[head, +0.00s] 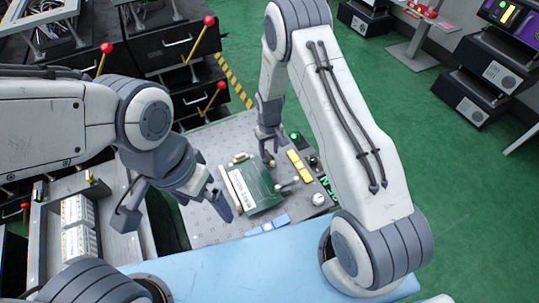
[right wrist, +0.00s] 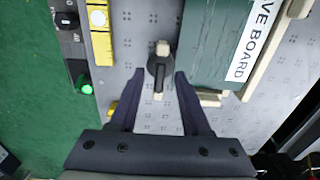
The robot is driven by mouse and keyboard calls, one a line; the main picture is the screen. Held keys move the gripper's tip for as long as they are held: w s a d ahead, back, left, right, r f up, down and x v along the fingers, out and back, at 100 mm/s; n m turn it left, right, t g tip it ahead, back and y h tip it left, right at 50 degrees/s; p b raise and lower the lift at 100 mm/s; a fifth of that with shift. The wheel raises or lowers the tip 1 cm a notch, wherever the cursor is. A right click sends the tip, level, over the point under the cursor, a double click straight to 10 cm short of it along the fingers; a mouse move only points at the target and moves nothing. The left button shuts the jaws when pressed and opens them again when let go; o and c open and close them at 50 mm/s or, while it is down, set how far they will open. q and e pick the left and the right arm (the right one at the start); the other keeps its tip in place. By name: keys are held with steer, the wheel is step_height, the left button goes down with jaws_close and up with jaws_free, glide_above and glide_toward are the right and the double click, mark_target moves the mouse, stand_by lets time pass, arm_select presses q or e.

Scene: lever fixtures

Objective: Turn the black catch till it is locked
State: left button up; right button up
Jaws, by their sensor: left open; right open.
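The black catch (right wrist: 158,72) shows in the right wrist view beside the edge of the green board (right wrist: 215,40). Its dark handle points toward my gripper, and a pale block is at its far end. My right gripper (right wrist: 160,76) is open, with one finger on each side of the catch and a visible gap on both sides. In the head view my right gripper (head: 268,156) points down at the far edge of the green board (head: 262,187); the catch is hard to make out there. My left gripper (head: 221,203) is open and empty, left of the board.
The grey perforated plate (head: 205,225) carries the board. Yellow blocks (head: 299,165), a green button (head: 295,136) and a white knob (head: 318,199) stand to the right. A blue block (head: 268,226) lies at the near edge. Red-knobbed levers (head: 209,21) rise at the back left.

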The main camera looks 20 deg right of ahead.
mark_target(268, 157)
steer(key=shift+f, duration=1.3)
jaws_close()
